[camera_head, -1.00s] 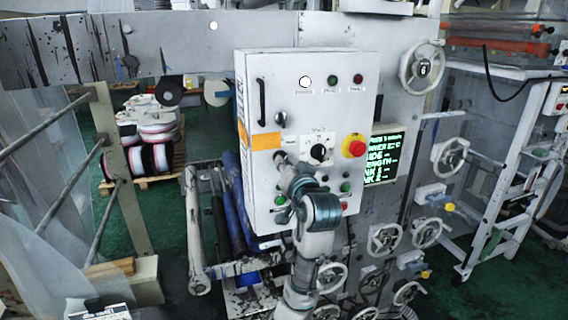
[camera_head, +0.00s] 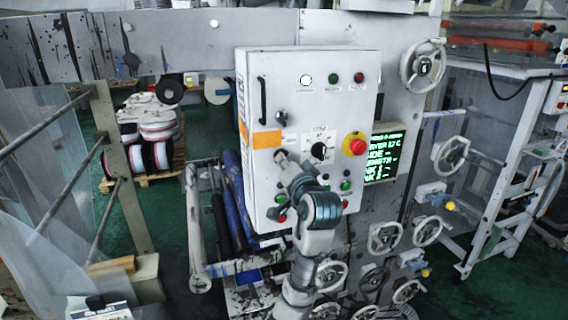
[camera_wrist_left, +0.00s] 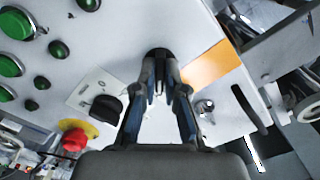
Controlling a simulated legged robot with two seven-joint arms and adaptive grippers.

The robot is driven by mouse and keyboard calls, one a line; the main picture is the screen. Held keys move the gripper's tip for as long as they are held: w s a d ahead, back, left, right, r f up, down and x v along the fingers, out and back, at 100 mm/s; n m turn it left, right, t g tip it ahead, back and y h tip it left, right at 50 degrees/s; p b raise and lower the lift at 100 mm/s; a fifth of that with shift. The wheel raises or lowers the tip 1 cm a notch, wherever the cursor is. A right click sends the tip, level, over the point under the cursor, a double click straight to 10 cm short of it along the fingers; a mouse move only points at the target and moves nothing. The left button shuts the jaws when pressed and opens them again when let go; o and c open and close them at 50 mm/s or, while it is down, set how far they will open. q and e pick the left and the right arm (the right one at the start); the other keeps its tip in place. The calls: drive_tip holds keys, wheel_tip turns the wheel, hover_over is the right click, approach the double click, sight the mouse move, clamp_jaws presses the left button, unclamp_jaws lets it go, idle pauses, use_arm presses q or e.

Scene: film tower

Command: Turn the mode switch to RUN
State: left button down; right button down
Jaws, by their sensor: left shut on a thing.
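A black knob (camera_wrist_left: 158,53) on the grey control box sits between the fingertips of my left gripper (camera_wrist_left: 158,85), which is shut on it. I take this knob for the mode switch; no RUN lettering is readable, and the fingers hide part of it. In the head view my left gripper (camera_head: 283,158) reaches the box (camera_head: 300,75) beside the orange label (camera_head: 266,140). A second black knob on a white dial plate (camera_head: 318,151) stands just right of it; it also shows in the wrist view (camera_wrist_left: 105,108). My right gripper is not in view.
A red emergency stop (camera_head: 354,145) with a yellow base lies right of the dial. Green buttons (camera_head: 345,186) sit lower on the box, partly behind my arm. A key lock (camera_head: 281,117) is above the orange label. Handwheels (camera_head: 385,237) stand at lower right.

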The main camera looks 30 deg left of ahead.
use_arm(q)
drive_tip(key=c, duration=1.3)
unclamp_jaws()
drive_tip(key=shift+w+r, duration=0.1)
drive_tip(key=shift+r, duration=0.1)
drive_tip(key=shift+o, duration=0.3)
drive_tip(key=shift+w+d+f, duration=0.1)
drive_tip(key=shift+w+f, duration=0.05)
drive_tip(key=shift+w, duration=0.05)
drive_tip(key=v, duration=1.2)
drive_tip(key=shift+d, duration=0.2)
drive_tip(key=shift+w+a+f, duration=0.2)
drive_tip(key=shift+w+a, duration=0.05)
